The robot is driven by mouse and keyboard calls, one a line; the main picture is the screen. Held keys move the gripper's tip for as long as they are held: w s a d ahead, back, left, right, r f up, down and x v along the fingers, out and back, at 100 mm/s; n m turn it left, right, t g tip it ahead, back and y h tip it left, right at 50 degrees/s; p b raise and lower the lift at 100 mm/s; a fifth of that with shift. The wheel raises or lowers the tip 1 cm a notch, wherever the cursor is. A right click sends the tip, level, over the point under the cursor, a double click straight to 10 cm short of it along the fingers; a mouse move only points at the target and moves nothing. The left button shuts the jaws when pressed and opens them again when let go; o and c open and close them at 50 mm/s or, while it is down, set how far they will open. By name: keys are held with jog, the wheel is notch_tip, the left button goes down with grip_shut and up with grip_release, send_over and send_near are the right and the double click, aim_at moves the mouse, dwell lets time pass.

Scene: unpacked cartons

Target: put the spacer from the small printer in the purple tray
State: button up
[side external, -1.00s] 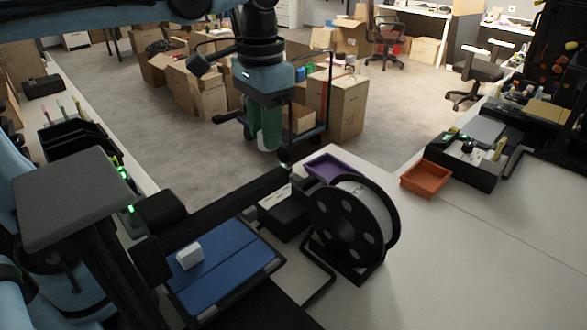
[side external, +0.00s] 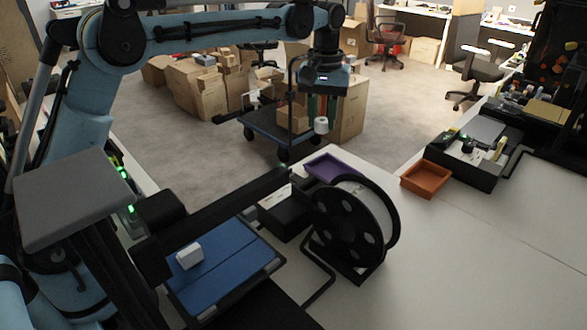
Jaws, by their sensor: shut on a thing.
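My gripper (side external: 321,112) is high in the picture, pointing down, its fingers shut on a small white rounded piece, the spacer (side external: 321,126), which shows at their tips. The shallow purple tray (side external: 345,173) lies on the white table, below the gripper in the picture. A clear gap shows between the spacer and the tray; I cannot tell the exact depth between them. The tray's front is partly hidden by the filament spool, and its visible inside looks empty.
A large black spool (side external: 350,228) stands in front of the tray. A printer with a blue bed (side external: 225,265) carries a white block (side external: 189,255). An orange tray (side external: 426,180) and a black machine (side external: 470,160) are to the right. The front right table is clear.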

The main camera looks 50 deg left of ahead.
aim_at(325, 170)
jog(key=shift+w+a+f+n, duration=0.6)
jog(key=shift+w+f, duration=0.45)
jog(key=shift+f, duration=1.5)
jog(key=shift+w+a+f+n, duration=0.45)
jog(key=shift+w+f+n, duration=0.45)
jog(key=shift+f, duration=1.6)
jog(key=shift+w+a+f+n, duration=0.55)
jog(key=shift+w+f, duration=0.6)
jog(key=shift+f, duration=1.4)
jog(key=o, duration=0.7)
jog(key=shift+f, duration=0.1)
